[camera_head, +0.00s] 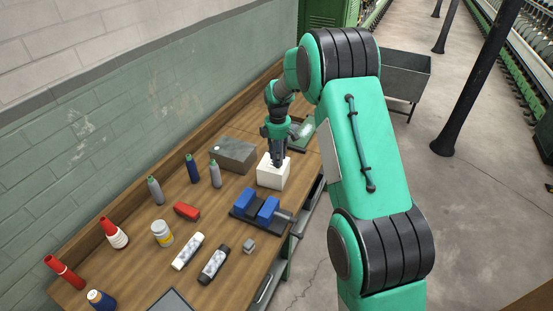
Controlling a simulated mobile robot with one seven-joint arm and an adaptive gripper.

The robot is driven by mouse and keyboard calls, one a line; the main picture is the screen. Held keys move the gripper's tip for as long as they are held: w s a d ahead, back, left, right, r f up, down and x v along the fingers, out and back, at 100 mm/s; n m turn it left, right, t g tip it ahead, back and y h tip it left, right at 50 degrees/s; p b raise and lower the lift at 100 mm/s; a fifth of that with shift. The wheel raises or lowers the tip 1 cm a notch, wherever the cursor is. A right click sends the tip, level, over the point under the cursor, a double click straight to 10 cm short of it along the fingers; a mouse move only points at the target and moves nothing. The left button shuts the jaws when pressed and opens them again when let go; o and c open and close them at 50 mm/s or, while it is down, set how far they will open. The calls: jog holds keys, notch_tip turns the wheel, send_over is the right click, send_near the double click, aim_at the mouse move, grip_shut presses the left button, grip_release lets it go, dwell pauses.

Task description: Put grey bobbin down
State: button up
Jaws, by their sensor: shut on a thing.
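My gripper (277,161) points down at the white box (272,179) on the wooden workbench (140,262), with its fingertips at the box's top. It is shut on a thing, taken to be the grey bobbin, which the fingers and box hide. I cannot tell whether the held thing touches the box. Two grey bobbin-like pieces with green tips, one left (155,191) and one right (215,174), stand upright on the bench left of my gripper. A dark blue one (193,169) stands between them.
A grey metal box (233,155) is left of the white box. A blue-jawed vise (263,208) and a small grey block (249,246) are in front. A red block (187,211), a white jar (162,234) and red cones stand further left. A wall borders the bench.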

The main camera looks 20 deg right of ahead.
jog(key=shift+w+d+f, duration=0.1)
jog(key=shift+w, duration=1.2)
jog(key=shift+f, duration=1.8)
jog(key=shift+f, duration=0.1)
jog(key=o, duration=1.2)
notch_tip(320, 180, up, 12)
jog(key=shift+r, duration=0.1)
